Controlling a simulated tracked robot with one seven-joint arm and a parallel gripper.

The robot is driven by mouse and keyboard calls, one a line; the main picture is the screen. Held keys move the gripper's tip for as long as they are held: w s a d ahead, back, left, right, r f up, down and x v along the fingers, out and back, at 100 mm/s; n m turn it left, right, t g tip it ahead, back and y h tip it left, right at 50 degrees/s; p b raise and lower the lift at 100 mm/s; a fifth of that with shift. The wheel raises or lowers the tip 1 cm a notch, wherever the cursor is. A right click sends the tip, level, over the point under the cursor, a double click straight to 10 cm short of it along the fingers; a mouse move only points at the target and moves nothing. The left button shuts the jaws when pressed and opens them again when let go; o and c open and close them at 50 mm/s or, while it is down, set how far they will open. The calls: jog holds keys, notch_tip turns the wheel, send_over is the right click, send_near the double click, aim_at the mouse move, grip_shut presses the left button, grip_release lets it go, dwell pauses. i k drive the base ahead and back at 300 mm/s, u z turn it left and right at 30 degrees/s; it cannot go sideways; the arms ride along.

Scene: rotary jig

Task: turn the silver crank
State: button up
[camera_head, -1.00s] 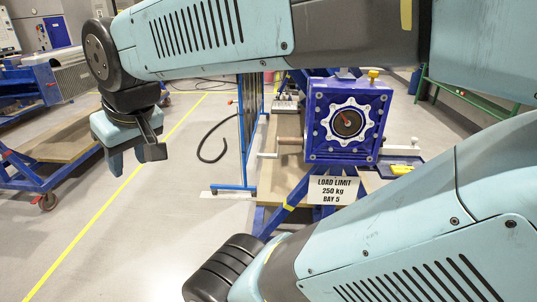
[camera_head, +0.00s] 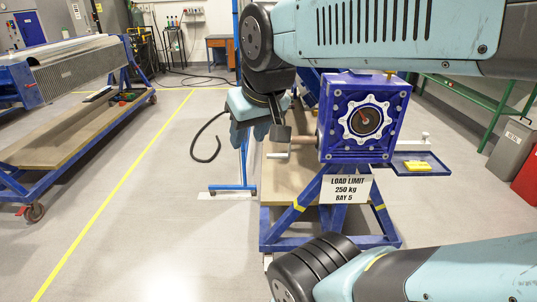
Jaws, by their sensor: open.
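The silver crank (camera_head: 277,155) sticks out from the left side of a blue gearbox-like jig (camera_head: 329,151), at the end of a brownish shaft (camera_head: 303,140). Only a short silver end of the crank shows, because my gripper covers part of that area. My gripper (camera_head: 261,140) points down and is open, just left of the jig. In the picture its right finger overlaps the crank region. I cannot tell whether it touches the crank or is in front of it. The jig's front has a white scalloped ring around a dark dial with a red pointer.
The jig stands on a blue frame with a wooden shelf (camera_head: 285,180) and a load limit sign (camera_head: 346,189). A blue tray (camera_head: 438,167) with a yellow item sits at its right. A blue wheeled cart (camera_head: 62,140) stands left. The floor between is clear.

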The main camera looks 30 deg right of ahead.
aim_at(294, 140)
jog(key=z, duration=0.1)
jog(key=i, duration=1)
jog(key=u, duration=0.1)
